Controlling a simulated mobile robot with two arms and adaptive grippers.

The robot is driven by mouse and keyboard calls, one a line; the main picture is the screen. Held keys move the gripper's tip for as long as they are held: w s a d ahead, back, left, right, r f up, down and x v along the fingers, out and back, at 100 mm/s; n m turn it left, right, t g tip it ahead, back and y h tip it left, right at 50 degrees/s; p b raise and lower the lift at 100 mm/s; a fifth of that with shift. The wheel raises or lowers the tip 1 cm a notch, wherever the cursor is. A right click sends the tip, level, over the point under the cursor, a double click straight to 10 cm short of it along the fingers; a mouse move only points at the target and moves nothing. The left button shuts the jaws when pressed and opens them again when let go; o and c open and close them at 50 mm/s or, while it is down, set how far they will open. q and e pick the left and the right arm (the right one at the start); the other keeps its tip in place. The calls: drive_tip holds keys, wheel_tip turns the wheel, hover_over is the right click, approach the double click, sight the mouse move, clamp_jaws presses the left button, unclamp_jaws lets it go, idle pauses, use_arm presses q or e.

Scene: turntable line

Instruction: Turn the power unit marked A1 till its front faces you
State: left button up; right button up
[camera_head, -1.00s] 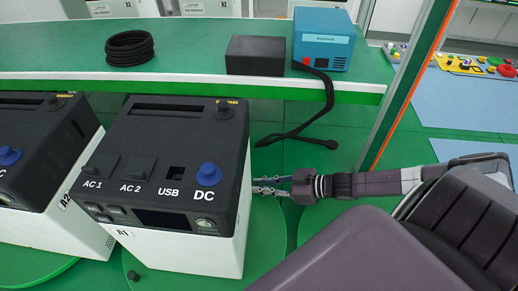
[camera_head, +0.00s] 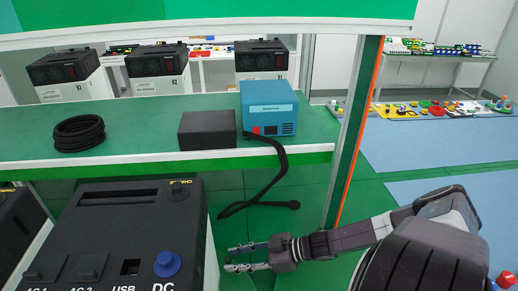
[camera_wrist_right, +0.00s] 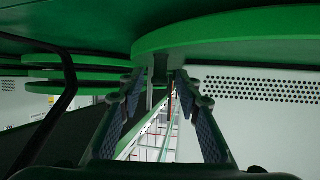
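The power unit (camera_head: 110,228), white with a black top, stands at the lower left of the head view. Its blue DC knob (camera_head: 167,264) and AC 1, AC 2 and USB labels show along the near edge of its top. Its front face and A1 mark are cut off below. My right gripper (camera_head: 232,259) is beside its right side, fingers apart. In the right wrist view the open fingers (camera_wrist_right: 160,82) are near a green turntable disc (camera_wrist_right: 225,35). A small dark piece (camera_wrist_right: 160,68) shows between the tips; contact is unclear. My left gripper is out of view.
Behind is a green bench with a white edge (camera_head: 110,160), holding a black cable coil (camera_head: 79,133), a black box (camera_head: 207,130) and a blue box (camera_head: 268,108). A black cable (camera_head: 262,190) hangs down near my right gripper. Another unit (camera_head: 18,225) is at the left.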

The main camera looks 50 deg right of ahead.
drive_tip(key=v, duration=0.9)
drive_tip(key=shift+d, duration=0.15)
drive_tip(key=shift+s, duration=0.15)
idle(0.6)
